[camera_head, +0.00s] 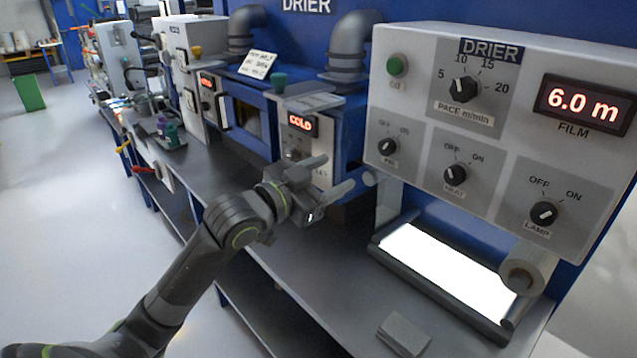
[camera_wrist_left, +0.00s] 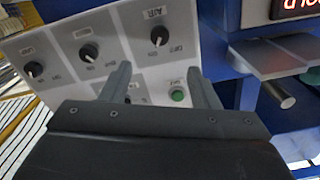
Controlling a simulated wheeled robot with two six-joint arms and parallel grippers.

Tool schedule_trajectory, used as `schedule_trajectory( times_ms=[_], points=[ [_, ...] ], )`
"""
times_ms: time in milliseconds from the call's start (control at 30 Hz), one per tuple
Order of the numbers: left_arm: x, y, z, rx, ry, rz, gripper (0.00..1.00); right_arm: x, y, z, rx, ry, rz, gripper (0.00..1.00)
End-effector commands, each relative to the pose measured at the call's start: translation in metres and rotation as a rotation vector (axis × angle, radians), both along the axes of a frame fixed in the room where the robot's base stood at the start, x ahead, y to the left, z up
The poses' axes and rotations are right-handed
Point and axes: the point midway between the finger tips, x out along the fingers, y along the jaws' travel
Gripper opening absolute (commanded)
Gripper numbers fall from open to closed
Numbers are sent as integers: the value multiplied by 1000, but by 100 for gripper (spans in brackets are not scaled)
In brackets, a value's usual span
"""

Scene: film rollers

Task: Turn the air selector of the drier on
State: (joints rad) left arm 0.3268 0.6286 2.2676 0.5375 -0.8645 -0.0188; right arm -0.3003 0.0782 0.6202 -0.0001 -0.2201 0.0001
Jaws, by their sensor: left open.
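The air selector (camera_head: 387,146) is a small black knob at the lower left of the grey drier panel (camera_head: 420,110), with OFF and ON printed above it. Its pointer is too small to read surely. In the left wrist view the air selector (camera_wrist_left: 160,36) shows upside down, beyond the fingertips. My left gripper (camera_head: 341,172) is open and empty, left of the panel and a little below the knob, apart from it. In the left wrist view its two fingers (camera_wrist_left: 160,75) stand wide apart. My right gripper is not in view.
The heat knob (camera_head: 455,175), lamp knob (camera_head: 543,212), pace dial (camera_head: 464,90) and green GO button (camera_head: 397,66) share the panel. A lit tray (camera_head: 378,247) lies below. A unit reading COLD (camera_head: 302,124) stands behind my gripper. A grey block (camera_head: 404,334) lies on the bench.

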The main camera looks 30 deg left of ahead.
Motion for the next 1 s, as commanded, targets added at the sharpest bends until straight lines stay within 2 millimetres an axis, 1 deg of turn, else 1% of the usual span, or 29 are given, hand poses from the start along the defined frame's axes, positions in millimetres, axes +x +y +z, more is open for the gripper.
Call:
schedule_trajectory(
  times_ms=[100, 300, 833, 867, 933, 967, 1000],
  points=[
    [-11, 5, -1, 5, 1, 3, 55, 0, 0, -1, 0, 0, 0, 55],
    [-21, 8, 0, 0, 1, 0, 55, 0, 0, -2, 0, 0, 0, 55],
    [-22, 8, 0, -1, 1, 0, 55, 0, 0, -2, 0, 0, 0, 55],
    [-22, 8, -2, -1, 4, 1, 55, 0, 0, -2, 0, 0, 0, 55],
    [-23, 9, -12, -2, 29, 14, 55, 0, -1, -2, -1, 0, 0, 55],
    [-25, 11, -20, -2, 46, 23, 55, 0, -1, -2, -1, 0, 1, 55],
    [-28, 13, -34, -3, 81, 40, 55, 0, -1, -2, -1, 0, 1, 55]
  ],
)
